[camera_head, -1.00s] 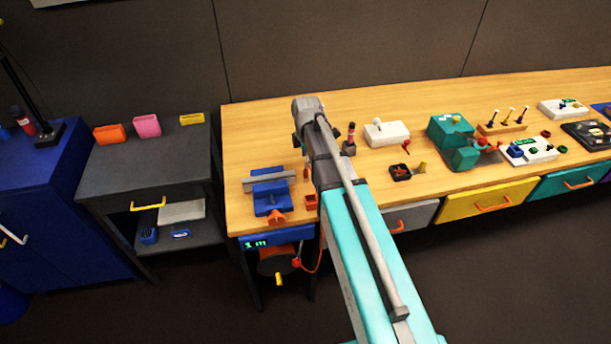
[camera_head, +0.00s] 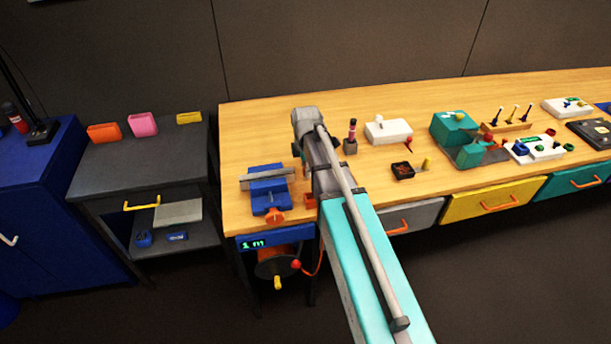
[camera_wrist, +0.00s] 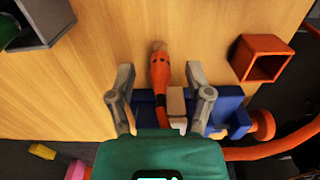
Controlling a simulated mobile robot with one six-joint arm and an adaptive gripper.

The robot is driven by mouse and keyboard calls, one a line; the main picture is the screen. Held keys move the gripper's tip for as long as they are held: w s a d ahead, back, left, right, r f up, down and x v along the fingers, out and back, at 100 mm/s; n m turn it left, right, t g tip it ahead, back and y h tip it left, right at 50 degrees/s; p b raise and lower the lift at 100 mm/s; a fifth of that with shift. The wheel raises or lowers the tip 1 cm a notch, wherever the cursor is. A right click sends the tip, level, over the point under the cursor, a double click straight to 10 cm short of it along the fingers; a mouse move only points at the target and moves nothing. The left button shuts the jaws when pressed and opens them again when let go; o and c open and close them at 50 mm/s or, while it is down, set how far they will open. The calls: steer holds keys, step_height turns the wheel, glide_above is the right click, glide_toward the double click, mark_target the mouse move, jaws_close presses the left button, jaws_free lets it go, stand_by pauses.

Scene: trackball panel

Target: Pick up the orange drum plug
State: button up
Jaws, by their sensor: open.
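The orange drum plug (camera_wrist: 160,72), with black marks and a brownish tip, shows in the wrist view above the wooden bench top. It narrows to an orange cord that runs down toward my gripper's body. My gripper (camera_wrist: 160,76) is open, with one finger on each side of the plug in the picture; I see no clear contact. In the head view my arm hides most of the gripper and the plug. The drum (camera_head: 275,264) hangs at the bench's front left, with a red cable beside it.
A blue vise (camera_head: 268,190) stands close to the left of my arm; it also shows behind the fingers in the wrist view (camera_wrist: 230,108). An open orange box (camera_wrist: 262,58) is right of the plug. A white box (camera_head: 387,131) stands farther right. The bench's back left is clear.

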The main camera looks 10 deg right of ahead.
stand_by(0.5)
jaws_close()
